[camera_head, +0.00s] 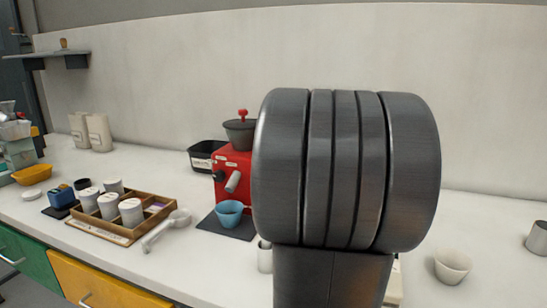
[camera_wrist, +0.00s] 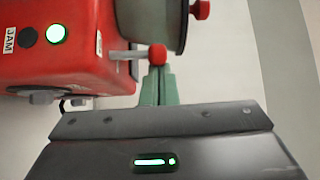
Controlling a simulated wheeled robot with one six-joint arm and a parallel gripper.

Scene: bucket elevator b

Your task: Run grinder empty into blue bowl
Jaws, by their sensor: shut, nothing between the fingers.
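The red grinder (camera_head: 225,168) stands on the counter with a dark hopper (camera_head: 240,134) on top; my arm covers its right side. The blue bowl (camera_head: 229,212) sits on a dark mat under the grinder's spout (camera_head: 233,181). In the wrist view the grinder (camera_wrist: 75,65) shows sideways, with a lit green light (camera_wrist: 56,34), a dark button (camera_wrist: 27,37) and a "JAM" label. A red-tipped lever (camera_wrist: 157,54) sticks out beside the hopper (camera_wrist: 150,22). My gripper (camera_wrist: 157,72) is shut and empty, its tips right at the lever's red knob; contact is unclear.
A wooden tray (camera_head: 126,238) with several white-lidded jars and a pale scoop (camera_head: 165,230) lie left of the mat. A black bin (camera_head: 203,154) stands behind the grinder. A white cup (camera_head: 453,266) stands at the right. My arm hides the counter's middle.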

